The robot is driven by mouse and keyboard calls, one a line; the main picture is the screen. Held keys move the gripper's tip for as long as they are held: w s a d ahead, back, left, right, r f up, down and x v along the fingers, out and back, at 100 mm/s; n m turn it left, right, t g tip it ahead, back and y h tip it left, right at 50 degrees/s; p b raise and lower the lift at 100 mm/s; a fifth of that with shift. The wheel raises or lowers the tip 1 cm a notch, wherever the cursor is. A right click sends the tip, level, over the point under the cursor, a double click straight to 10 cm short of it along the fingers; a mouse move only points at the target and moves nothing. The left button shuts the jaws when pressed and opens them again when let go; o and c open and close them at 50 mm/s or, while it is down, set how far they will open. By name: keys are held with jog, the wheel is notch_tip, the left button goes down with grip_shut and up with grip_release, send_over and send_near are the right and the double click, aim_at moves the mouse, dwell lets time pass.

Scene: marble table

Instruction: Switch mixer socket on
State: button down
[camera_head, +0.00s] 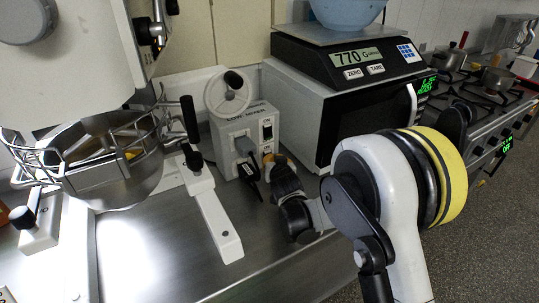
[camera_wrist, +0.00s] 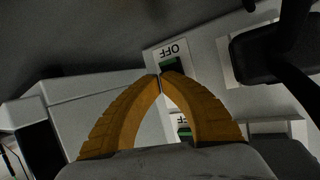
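The mixer socket (camera_head: 232,131) is a white box with "LOW MIXER" lettering, on the steel counter beside the mixer. The tips overlap the lower edge of a green rocker (camera_wrist: 173,65) with an upside-down OFF label. A second green rocker (camera_wrist: 184,132) shows between the fingers. I cannot tell contact or either rocker's position.
A dark plug (camera_head: 244,147) with a cable sits in the box's front, left of my gripper. The stand mixer (camera_head: 75,65) with its steel bowl (camera_head: 115,180) is at left. A scale (camera_head: 345,58) rests on a white appliance (camera_head: 300,110) at right.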

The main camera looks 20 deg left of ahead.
jog(key=shift+s+d, duration=0.1)
jog(key=shift+d, duration=0.05)
jog(key=shift+s+d+f, duration=0.1)
jog(key=shift+s+d, duration=0.3)
jog(key=shift+d, duration=0.05)
jog(key=shift+s+d+f+b, duration=0.2)
jog(key=shift+s+d, duration=0.6)
jog(key=shift+d, duration=0.15)
jog(key=shift+s+d+f+b, duration=0.15)
jog(key=shift+s+d+b, duration=0.05)
jog(key=shift+s+d, duration=0.7)
jog(key=shift+w, duration=0.1)
